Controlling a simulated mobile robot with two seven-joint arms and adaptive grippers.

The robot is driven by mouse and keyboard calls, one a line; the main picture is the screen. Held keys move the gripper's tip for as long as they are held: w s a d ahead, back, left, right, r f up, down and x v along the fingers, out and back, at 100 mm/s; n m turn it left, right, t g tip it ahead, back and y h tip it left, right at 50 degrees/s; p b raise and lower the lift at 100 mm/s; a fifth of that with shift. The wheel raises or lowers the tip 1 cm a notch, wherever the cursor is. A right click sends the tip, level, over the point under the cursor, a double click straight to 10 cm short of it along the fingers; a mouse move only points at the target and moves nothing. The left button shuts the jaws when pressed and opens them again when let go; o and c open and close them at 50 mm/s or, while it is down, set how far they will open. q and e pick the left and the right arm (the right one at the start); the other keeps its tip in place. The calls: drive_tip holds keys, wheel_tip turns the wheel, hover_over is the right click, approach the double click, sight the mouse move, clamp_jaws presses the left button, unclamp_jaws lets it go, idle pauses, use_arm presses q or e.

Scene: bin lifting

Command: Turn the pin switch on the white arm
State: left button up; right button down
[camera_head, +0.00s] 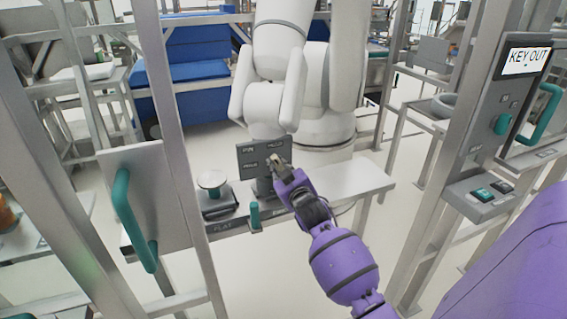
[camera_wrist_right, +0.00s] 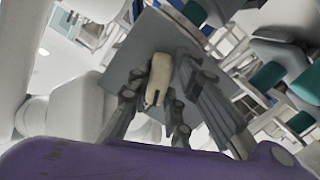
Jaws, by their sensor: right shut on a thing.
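The white arm (camera_head: 275,75) stands behind the bench. A dark grey panel (camera_head: 250,152) with small white lettering sits at its lower end; the lettering is too small to read. The panel's plain face also shows in the wrist view (camera_wrist_right: 140,45). My right gripper (camera_head: 279,164), on the purple arm, reaches the panel's lower right part. In the wrist view its fingers (camera_wrist_right: 157,95) are shut on a small beige pin switch (camera_wrist_right: 159,75) in front of the panel. The fingers partly hide the pin's base. My left gripper is not in view.
The pale bench (camera_head: 345,182) carries a dark device with a round white top (camera_head: 211,181) and a small teal lever (camera_head: 254,215). A metal frame with a teal handle (camera_head: 123,205) is on the left. A post with a "KEY OUT" sign (camera_head: 525,61) stands on the right.

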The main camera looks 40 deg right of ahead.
drive_tip(key=shift+r+m+p, duration=0.3)
drive_tip(key=shift+m+p, duration=0.4)
drive_tip(key=shift+m, duration=0.5)
drive_tip(key=shift+f+m+y+p, duration=0.15)
drive_tip(key=shift+m+y+p, duration=0.25)
drive_tip(key=shift+m, duration=0.5)
drive_tip(key=shift+f+m, duration=0.1)
drive_tip(key=shift+m, duration=0.2)
drive_tip(key=c, duration=1.6)
unclamp_jaws()
